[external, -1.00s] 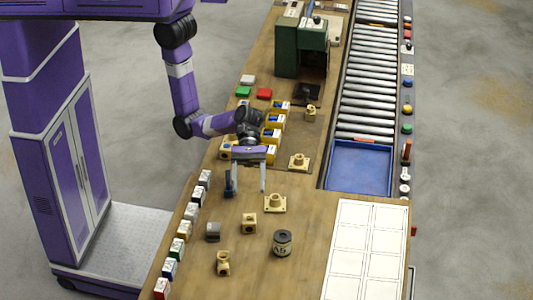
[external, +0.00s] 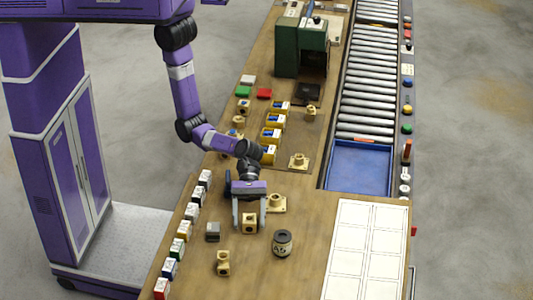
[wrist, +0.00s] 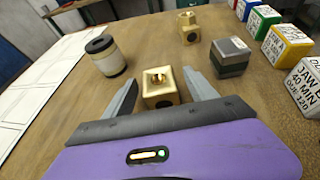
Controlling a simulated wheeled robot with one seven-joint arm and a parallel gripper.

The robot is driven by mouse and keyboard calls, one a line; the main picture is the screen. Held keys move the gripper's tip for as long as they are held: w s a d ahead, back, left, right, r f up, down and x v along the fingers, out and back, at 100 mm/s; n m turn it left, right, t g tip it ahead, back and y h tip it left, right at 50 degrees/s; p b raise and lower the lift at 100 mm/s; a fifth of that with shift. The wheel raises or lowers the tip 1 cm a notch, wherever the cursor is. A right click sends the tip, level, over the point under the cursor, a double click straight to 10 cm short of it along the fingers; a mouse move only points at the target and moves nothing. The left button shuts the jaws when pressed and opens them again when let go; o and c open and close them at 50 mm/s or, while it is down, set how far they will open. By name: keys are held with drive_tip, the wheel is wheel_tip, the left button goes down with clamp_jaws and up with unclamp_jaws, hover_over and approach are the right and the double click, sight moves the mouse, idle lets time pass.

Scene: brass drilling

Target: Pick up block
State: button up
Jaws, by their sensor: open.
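In the wrist view the brass block (wrist: 161,92) sits between the two fingers. My gripper (external: 249,229) is open and low over the bench, with one finger on each side of the block. In the wrist view my gripper (wrist: 160,78) shows a gap between each finger and the block. The block's lower near side is partly hidden by the gripper body.
A grey block (external: 213,231) lies just left of the gripper, and a dark-topped cylinder (external: 283,242) stands to its right. A brass fitting (external: 223,262) is nearer the front. A flanged brass piece (external: 276,204) is close behind. Labelled boxes (external: 184,230) line the left edge.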

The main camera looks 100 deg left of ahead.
drive_tip(key=shift+d+f, duration=0.1)
drive_tip(key=shift+d, duration=0.1)
clamp_jaws()
drive_tip(key=shift+w, duration=0.1)
drive_tip(key=shift+r, duration=0.2)
